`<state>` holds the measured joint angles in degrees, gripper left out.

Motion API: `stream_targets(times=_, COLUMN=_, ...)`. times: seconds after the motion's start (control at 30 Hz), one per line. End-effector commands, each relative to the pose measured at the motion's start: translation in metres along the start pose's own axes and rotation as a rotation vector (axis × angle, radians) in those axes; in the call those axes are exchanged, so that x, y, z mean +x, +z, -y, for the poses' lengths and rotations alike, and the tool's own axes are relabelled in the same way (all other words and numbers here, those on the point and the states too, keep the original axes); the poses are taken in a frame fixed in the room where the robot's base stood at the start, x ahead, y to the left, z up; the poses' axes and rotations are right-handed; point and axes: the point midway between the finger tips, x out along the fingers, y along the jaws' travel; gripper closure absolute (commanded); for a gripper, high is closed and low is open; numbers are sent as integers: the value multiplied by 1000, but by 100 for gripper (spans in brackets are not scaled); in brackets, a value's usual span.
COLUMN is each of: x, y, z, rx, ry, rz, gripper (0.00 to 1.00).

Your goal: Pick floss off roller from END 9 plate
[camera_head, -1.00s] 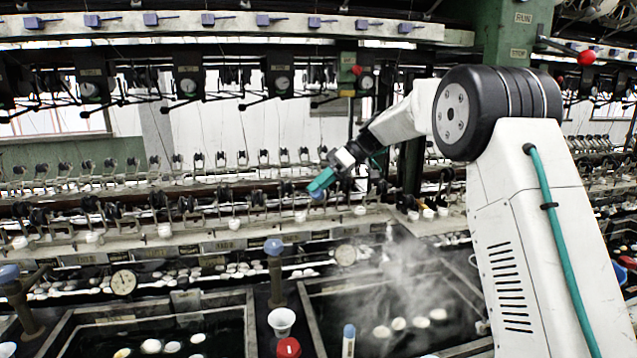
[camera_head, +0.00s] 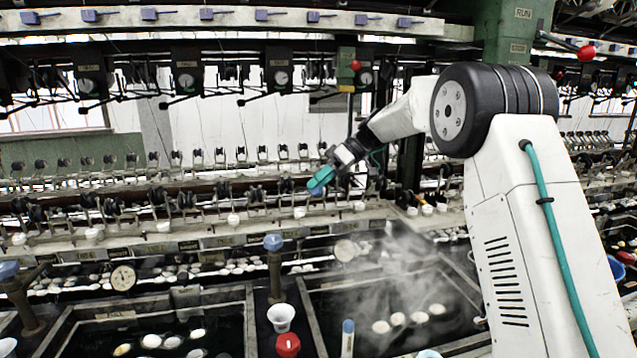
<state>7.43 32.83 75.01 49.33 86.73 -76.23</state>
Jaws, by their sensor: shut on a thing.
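My gripper (camera_head: 318,184) has teal fingers and is at mid-picture, in front of the row of rollers and guides. It is shut on a small blue thing (camera_head: 316,191) at its fingertips, mostly covered by the fingers. The rollers (camera_head: 187,203) are small dark wheels on a long rail that runs across the picture. Small label plates (camera_head: 222,243) line the rail's front below them; their lettering is too small to read, so I cannot tell which is END 9. No floss can be made out on a roller.
Water basins (camera_head: 250,330) with white cocoons stand in front, and steam rises over the right one. A green column (camera_head: 513,35) rises behind my arm.

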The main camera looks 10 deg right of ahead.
Motion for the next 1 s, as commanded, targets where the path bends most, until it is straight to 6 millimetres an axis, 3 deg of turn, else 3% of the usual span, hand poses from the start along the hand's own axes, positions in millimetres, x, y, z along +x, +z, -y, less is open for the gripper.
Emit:
stream_targets(times=0.47, x=-6, y=5, z=-3, rx=0, ry=0, rz=0, gripper=41)
stream_targets(times=1.0, x=6, y=-2, z=0, rx=1, ry=-1, rz=1, gripper=41)
